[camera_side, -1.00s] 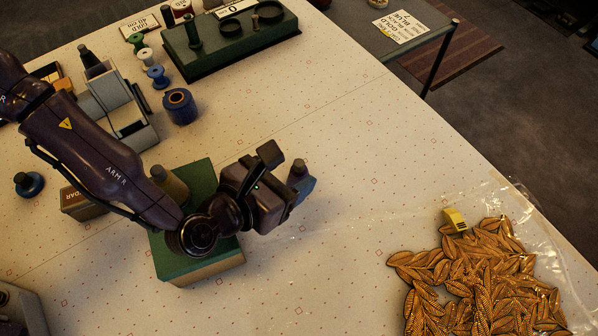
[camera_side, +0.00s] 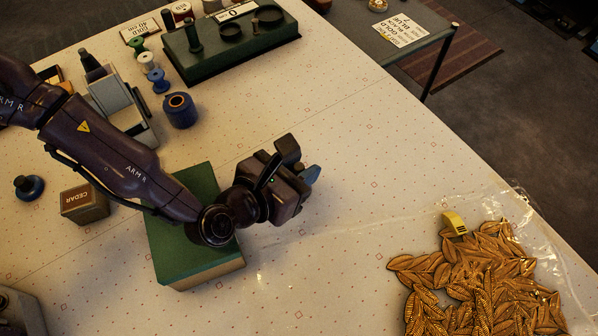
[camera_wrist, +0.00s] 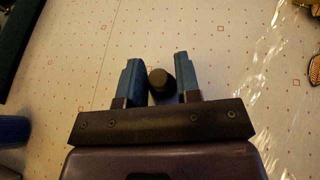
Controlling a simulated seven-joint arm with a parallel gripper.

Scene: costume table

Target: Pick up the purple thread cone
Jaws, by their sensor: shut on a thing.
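The thread cone (camera_wrist: 161,82) sits between my two blue fingers in the wrist view. Its dark rounded top shows, with a little dark purple below it. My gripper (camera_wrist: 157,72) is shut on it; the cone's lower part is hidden. In the side view, my gripper (camera_side: 309,174) is over the pale table just right of the green box, and its body hides the cone. Whether the cone touches the table cannot be told.
The green-topped box (camera_side: 168,250) is under my wrist. Gold leaves (camera_side: 480,278) on clear plastic lie right. The table behind my gripper is clear.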

